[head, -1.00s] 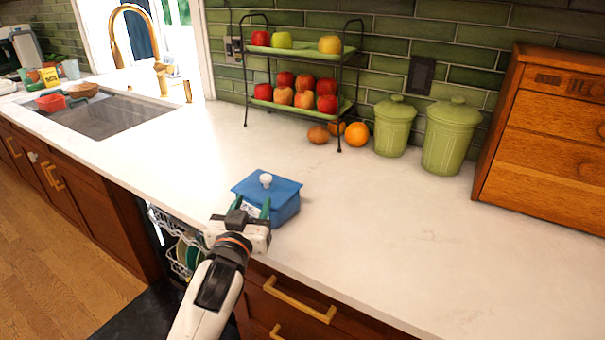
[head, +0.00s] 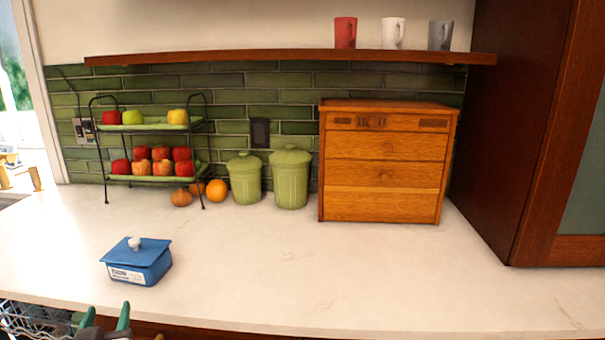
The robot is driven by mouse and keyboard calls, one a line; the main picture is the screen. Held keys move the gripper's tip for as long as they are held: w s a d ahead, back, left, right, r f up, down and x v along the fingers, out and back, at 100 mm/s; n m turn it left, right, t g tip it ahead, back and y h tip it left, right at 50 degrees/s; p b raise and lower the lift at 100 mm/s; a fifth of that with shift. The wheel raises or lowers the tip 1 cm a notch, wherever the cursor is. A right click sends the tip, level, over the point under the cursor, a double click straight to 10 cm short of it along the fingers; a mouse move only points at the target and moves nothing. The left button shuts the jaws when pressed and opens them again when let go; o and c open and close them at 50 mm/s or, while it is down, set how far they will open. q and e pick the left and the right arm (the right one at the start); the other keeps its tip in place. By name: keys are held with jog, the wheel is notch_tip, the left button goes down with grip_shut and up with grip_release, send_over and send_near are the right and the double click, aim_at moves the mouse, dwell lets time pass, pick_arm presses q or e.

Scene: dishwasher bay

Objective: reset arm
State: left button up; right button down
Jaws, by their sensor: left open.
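My left gripper (head: 105,322) shows at the bottom left of the head view, with two green fingertips spread apart and nothing between them. It is open, in front of and below the counter's front edge in the picture, apart from the blue lidded box. The blue box (head: 138,262) with a white knob and a label stands upright on the counter. Most of my left arm is cut off by the lower frame edge. My right gripper is not in view.
The white counter (head: 330,270) is clear at its middle and right. Along the back stand a two-tier fruit rack (head: 203,150), green canisters (head: 290,180), loose fruit and a wooden drawer box (head: 385,175). A dishwasher rack (head: 35,318) shows at the lower left. Mugs stand on a shelf (head: 290,57).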

pick_arm(q)
jog(key=s+d+f+m+g+h, duration=0.1)
jog(key=d+f+g, duration=0.15)
jog(key=f, duration=1.05)
jog(key=s+d+f+m+g+h, duration=0.1)
jog(key=s+f+g+h, duration=0.15)
jog(key=f, duration=1.05)
jog(key=d+f+m+g+h, duration=0.1)
jog(key=d+f+m+g, duration=0.15)
jog(key=f, duration=1.05)
jog(key=s+d+f+g, duration=0.3)
jog(key=s+f+g, duration=0.2)
jog(key=s+f, duration=1.3)
jog(key=s+f+g, duration=0.2)
jog(key=s+f, duration=0.2)
jog(key=s, duration=0.6)
jog(key=s+d+f+m+g+h, duration=0.1)
jog(key=s+f, duration=0.3)
jog(key=s, duration=0.6)
jog(key=shift+s+d+g+p, duration=0.25)
jog(key=shift+s+g+p, duration=0.1)
jog(key=shift+p, duration=0.1)
